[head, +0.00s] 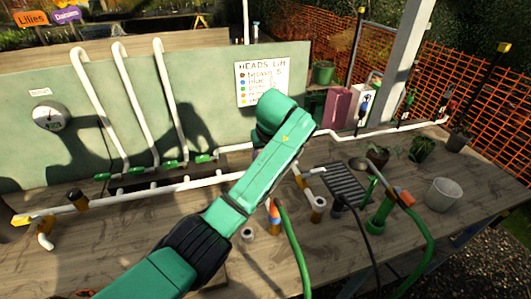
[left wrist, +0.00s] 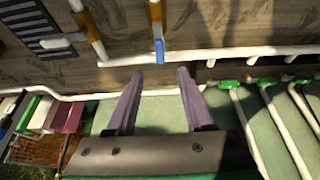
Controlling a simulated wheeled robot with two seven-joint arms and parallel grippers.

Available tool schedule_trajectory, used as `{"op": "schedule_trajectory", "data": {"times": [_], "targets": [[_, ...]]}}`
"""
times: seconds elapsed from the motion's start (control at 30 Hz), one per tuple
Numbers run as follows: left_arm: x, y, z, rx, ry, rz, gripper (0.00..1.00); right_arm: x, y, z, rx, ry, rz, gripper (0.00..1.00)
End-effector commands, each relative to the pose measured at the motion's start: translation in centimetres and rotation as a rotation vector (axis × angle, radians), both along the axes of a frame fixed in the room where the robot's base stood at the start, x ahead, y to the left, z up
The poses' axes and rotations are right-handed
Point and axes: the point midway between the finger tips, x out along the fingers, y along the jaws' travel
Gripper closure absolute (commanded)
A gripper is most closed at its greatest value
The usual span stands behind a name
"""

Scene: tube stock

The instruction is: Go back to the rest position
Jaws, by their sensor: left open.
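My left arm (head: 232,200), green and black, reaches in from the lower left of the head view, over the wooden bench and in front of the green panel. Its gripper is hidden there behind the arm's own links. In the left wrist view the left gripper (left wrist: 160,72) has its two grey fingers apart, with nothing between them. Beyond the fingertips is a blue-ended pipe piece (left wrist: 158,48) by the white pipe; I cannot tell the gap. My right gripper is in neither view.
The wooden bench (head: 345,262) carries white pipe runs (head: 140,193), a green hose (head: 294,245), a dark grate (head: 344,184), a white pot (head: 443,194) and small plants. Upright white pipes (head: 140,100) and a gauge (head: 49,117) stand at the green panel (head: 215,100). A pale post (head: 398,70) rises at the right.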

Motion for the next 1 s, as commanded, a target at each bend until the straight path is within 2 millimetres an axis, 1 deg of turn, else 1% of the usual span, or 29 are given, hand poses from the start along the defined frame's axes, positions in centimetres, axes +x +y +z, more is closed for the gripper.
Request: {"op": "schedule_trajectory", "data": {"times": [0.03, 0.1, 0.2, 0.3, 0.67, 0.73, 0.9, 1.0], "targets": [[-0.4, -0.3, 0.9, -0.003, -0.005, -0.002, 0.47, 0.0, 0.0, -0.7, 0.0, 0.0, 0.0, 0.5], [-0.9, -0.4, 2.3, -0.001, -0.004, -0.001, 0.47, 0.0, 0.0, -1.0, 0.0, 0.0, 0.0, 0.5], [-1.4, -0.6, 3.6, -0.001, -0.002, -0.002, 0.47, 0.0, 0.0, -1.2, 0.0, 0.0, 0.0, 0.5], [-1.6, -0.6, 4.0, 0.0, 0.0, -0.001, 0.47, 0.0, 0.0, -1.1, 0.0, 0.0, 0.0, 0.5], [-1.5, -0.6, 4.2, 0.0, 0.0, -0.001, 0.47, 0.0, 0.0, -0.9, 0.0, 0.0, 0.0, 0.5], [-1.5, -0.6, 5.1, 0.0, -0.001, 0.0, 0.47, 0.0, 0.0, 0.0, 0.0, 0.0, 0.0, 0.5], [-1.5, -0.6, 9.0, 0.0, -0.001, 0.0, 0.47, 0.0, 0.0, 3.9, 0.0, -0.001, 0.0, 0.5], [-1.5, -0.6, 10.8, 0.0, 0.0, 0.0, 0.47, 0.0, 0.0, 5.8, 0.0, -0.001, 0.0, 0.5]]}}
